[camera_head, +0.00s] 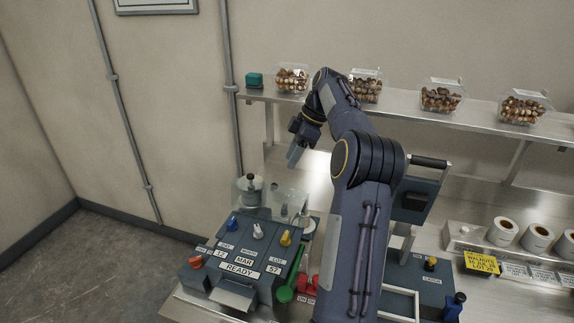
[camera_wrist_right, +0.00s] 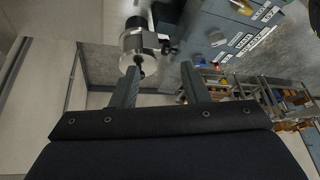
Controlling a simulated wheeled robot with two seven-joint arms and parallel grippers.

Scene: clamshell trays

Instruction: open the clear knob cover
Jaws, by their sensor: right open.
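The clear knob cover (camera_head: 288,200) is a see-through pane at the back of the dark control panel (camera_head: 222,262). It appears raised behind the knobs, though its clear edges are faint. The panel carries a blue knob (camera_head: 232,223), a white knob (camera_head: 258,231) and a yellow knob (camera_head: 286,239). My right gripper (camera_head: 295,157) is open and empty, above and behind the cover, apart from it. In the right wrist view its two fingers (camera_wrist_right: 158,88) are spread, with the panel (camera_wrist_right: 222,38) beyond them at upper right. My left gripper is not in view.
A metal canister (camera_head: 249,188) with a dark top stands behind the panel; it also shows in the wrist view (camera_wrist_right: 140,42). A green-handled tool (camera_head: 288,288) lies at the panel's right. Clamshell trays (camera_head: 440,96) of nuts line the shelf. Label rolls (camera_head: 503,231) stand right.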

